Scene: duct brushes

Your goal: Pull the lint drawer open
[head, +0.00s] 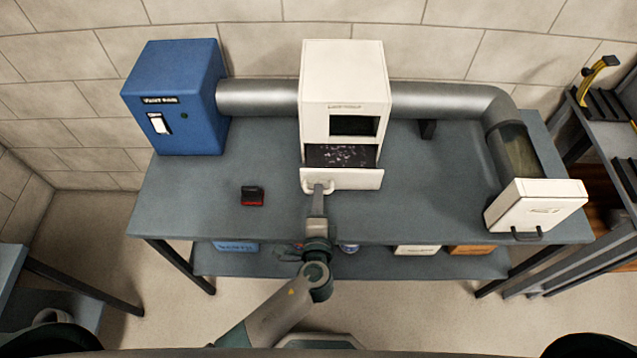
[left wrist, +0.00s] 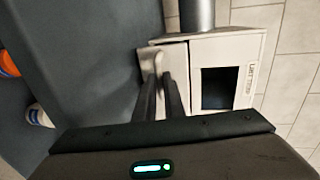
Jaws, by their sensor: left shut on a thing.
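The lint drawer (head: 343,178) is at the bottom of the white box (head: 343,80) in the middle of the table. It stands partly out, and grey lint (head: 340,155) shows inside it behind its white front. My left gripper (head: 319,190) is shut on the drawer's handle, at the left part of the front. In the left wrist view, the fingers (left wrist: 162,85) reach the handle on the drawer front (left wrist: 150,68), beside the box's dark window (left wrist: 217,88). My right gripper is not in view.
A blue box (head: 176,98) with a switch stands at the left, joined to the white box by a grey duct (head: 258,98). A small red-black object (head: 252,196) lies left of the drawer. A white hood (head: 536,207) is at the right end. The table (head: 430,195) is clear right of the drawer.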

